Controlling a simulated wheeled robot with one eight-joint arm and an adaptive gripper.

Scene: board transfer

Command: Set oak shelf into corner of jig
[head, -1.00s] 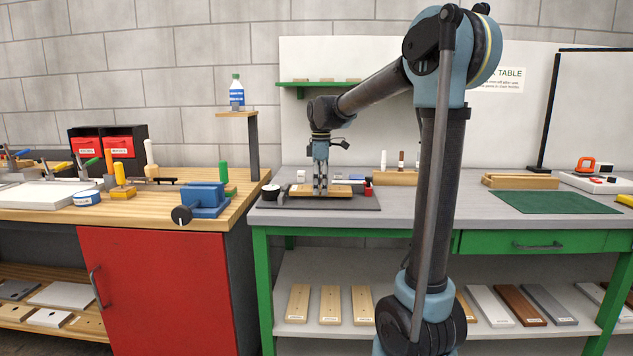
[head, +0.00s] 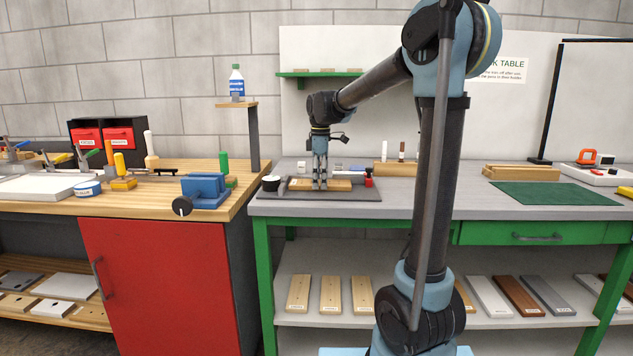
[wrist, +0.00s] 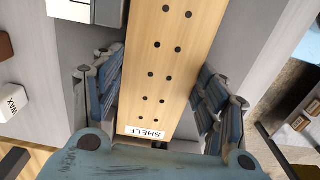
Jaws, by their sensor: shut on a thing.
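The oak shelf (wrist: 158,75) is a pale board with two rows of dark holes and a SHELF label. It runs lengthwise between my fingers in the wrist view. My gripper (head: 320,184) points straight down and is shut on the shelf, which also shows in the head view (head: 342,185). The shelf lies level on or just above the dark grey jig plate (head: 365,195) at the left end of the grey table. I cannot tell whether it touches the plate or the corner stops.
A black cup (head: 271,184) stands left of the shelf, and a small red item (head: 369,182) is near its right end. A wooden block with markers (head: 394,168) stands behind. A blue vise (head: 204,190) is on the left bench. The green mat (head: 555,195) is clear.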

